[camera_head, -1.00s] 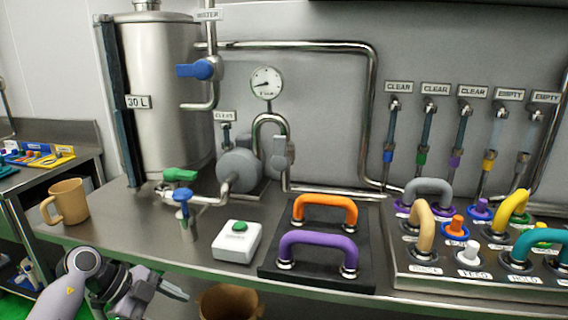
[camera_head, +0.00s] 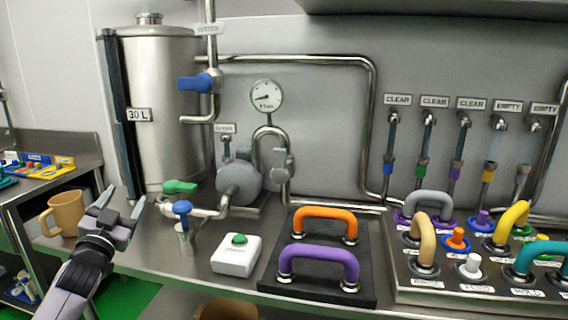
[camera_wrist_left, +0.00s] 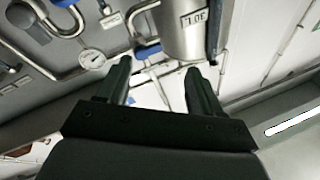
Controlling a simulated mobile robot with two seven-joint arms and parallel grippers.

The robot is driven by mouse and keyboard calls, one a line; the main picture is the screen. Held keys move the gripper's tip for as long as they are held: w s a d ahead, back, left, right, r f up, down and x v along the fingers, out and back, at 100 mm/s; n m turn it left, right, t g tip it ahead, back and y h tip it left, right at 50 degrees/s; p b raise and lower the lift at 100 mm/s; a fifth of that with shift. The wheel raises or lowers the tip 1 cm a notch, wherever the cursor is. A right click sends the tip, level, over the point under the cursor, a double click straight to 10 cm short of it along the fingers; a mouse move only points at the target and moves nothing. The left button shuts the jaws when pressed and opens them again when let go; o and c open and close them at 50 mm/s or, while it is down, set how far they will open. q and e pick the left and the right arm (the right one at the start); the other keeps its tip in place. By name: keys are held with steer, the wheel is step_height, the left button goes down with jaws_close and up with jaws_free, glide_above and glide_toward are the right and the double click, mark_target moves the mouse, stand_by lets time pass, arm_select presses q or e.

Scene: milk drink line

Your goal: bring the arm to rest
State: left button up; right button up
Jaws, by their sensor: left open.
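My left gripper (camera_head: 121,208) is open and empty in the head view. It is raised at the left front of the bench, between the tan mug (camera_head: 66,213) and the blue-handled tap (camera_head: 182,209). Its fingers point up and away from me, in front of the lower part of the steel tank (camera_head: 165,95). In the left wrist view the two open fingers (camera_wrist_left: 160,84) have nothing between them, and the tank (camera_wrist_left: 185,32) and gauge (camera_wrist_left: 92,59) show upside down beyond. My right gripper is in neither view.
The bench holds a white box with a green button (camera_head: 236,255), an orange handle (camera_head: 325,221), a purple handle (camera_head: 319,262) and a panel of coloured knobs and handles (camera_head: 425,287) at right. A brown container (camera_head: 226,310) shows below the front edge. A side table (camera_head: 60,170) stands at left.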

arm_select(q)
step_height(320, 180, down, 6)
steer(key=a+n+g+y, duration=0.2)
steer(key=n+g, duration=0.1)
steer(key=g, duration=0.1)
steer(key=s+d+f+g+h, duration=0.1)
steer(key=s+d+f, duration=0.2)
steer(key=f, duration=0.3)
steer(key=s+d+f+m+g, duration=0.1)
steer(key=s+d+f, duration=0.1)
steer(key=s+f, duration=0.25)
steer(key=s+d+f+h, duration=0.1)
steer(key=s+d+f, duration=0.2)
steer(key=f, duration=0.3)
steer(key=s+d+f+g, duration=0.1)
steer(key=s+d+f, duration=0.2)
steer(key=s, duration=0.6)
steer(key=s+d+f+g+h, duration=0.1)
steer(key=s+d+f+g, duration=0.1)
steer(key=s+f, duration=0.3)
steer(key=s+d+f+g+h, duration=0.1)
steer(key=s+d+f, duration=0.3)
steer(key=s, duration=0.9)
steer(key=shift+f+n+g, duration=0.4)
steer(key=shift+f+g, duration=0.1)
